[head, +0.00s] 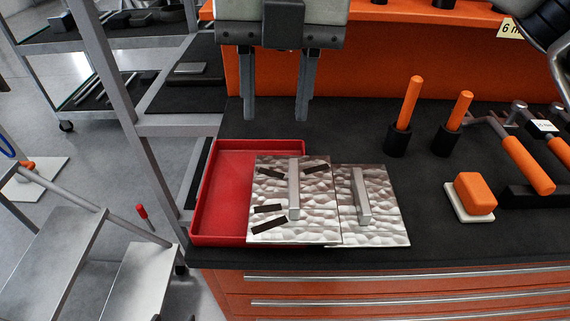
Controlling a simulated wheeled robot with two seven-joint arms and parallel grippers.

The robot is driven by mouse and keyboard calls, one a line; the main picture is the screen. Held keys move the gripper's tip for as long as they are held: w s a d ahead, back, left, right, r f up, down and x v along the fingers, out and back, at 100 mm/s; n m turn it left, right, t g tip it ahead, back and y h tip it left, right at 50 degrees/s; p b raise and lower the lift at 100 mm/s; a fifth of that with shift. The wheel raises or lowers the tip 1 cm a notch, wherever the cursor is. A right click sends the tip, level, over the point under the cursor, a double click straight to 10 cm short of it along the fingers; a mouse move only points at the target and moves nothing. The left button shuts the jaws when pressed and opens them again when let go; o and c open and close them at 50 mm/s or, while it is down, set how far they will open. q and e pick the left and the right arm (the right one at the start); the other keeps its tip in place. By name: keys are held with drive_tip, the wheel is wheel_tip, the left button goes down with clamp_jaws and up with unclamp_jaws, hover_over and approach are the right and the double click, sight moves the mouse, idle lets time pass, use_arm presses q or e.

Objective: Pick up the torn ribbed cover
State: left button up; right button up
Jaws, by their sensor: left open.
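Two silvery covers with a rippled surface lie side by side near the bench's front edge, each with a raised bar handle. The left cover (275,222) has several dark slit-like marks, which look like tears. It overlaps the right part of a red tray (222,190). The right cover (385,205) shows no dark marks and lies against or just beside it. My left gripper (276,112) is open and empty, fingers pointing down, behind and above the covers. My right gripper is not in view.
Orange-handled tools stand in black holders (397,140) to the right. An orange block (474,194) on a white base and orange-handled hammers (528,165) lie farther right. An orange panel (400,60) rises behind. A grey shelf frame (125,110) stands left of the bench.

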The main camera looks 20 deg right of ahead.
drive_tip(key=w+d+r, duration=0.1)
drive_tip(key=d, duration=0.1)
drive_tip(key=h, duration=0.1)
hover_over(295, 179)
drive_tip(key=shift+m+t, duration=0.4)
drive_tip(key=f, duration=1)
drive_tip(key=shift+a+p, duration=0.4)
drive_tip(key=shift+d+f+p, duration=0.2)
drive_tip(key=shift+f+p, duration=0.15)
drive_tip(key=shift+f, duration=1.05)
drive_tip(key=shift+d+f+p, duration=0.2)
drive_tip(key=shift+f+p, duration=0.15)
drive_tip(key=shift+f, duration=1)
drive_tip(key=shift+w, duration=0.1)
clamp_jaws()
